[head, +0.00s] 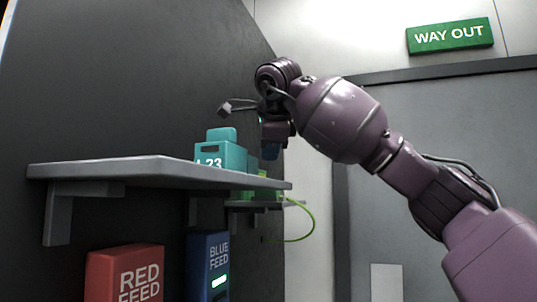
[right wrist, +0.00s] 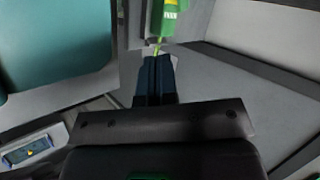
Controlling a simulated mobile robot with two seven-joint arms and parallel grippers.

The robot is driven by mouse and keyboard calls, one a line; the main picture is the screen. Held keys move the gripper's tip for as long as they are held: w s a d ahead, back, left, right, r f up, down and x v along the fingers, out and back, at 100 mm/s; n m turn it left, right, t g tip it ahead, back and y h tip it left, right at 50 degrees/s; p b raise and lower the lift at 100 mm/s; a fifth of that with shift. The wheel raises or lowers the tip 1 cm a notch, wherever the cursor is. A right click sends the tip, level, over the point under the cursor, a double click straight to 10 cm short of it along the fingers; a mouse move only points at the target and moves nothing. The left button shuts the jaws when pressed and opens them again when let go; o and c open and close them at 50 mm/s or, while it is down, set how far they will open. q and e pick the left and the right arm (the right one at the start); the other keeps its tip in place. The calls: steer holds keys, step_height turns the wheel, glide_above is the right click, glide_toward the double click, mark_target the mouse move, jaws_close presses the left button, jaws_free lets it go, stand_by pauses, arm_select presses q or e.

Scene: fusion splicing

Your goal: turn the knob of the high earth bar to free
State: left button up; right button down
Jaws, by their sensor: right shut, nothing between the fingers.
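I cannot make out the high earth bar or its knob in either view. My right gripper (head: 271,152) points down beyond the right end of the grey shelf, near the dark wall. In the right wrist view its two dark blue fingers (right wrist: 155,80) are together with nothing between them. A green block (right wrist: 169,14) with small lettering shows beyond the fingertips, with a thin yellow-green cord at its lower end. Whether the fingertips touch the cord I cannot tell. My left gripper is out of view.
A grey shelf (head: 110,170) holds a teal box (head: 213,160) marked 23. A lower shelf (head: 240,204) behind has a looping green cable (head: 312,225). Below are a RED FEED box (head: 125,275) and a BLUE FEED box (head: 207,268). A WAY OUT sign (head: 450,36) hangs at upper right.

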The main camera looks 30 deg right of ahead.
steer(key=p+x, duration=0.1)
steer(key=x, duration=0.6)
steer(key=shift+w+d+f, duration=0.15)
steer(key=shift+w+f, duration=0.05)
steer(key=shift+w, duration=0.05)
steer(key=w, duration=0.1)
steer(key=w+d+p, duration=0.1)
steer(key=w, duration=0.1)
steer(key=shift+w+d+f+p, duration=0.1)
steer(key=shift+w+d+p, duration=0.2)
steer(key=shift+w, duration=0.2)
steer(key=shift+s, duration=0.1)
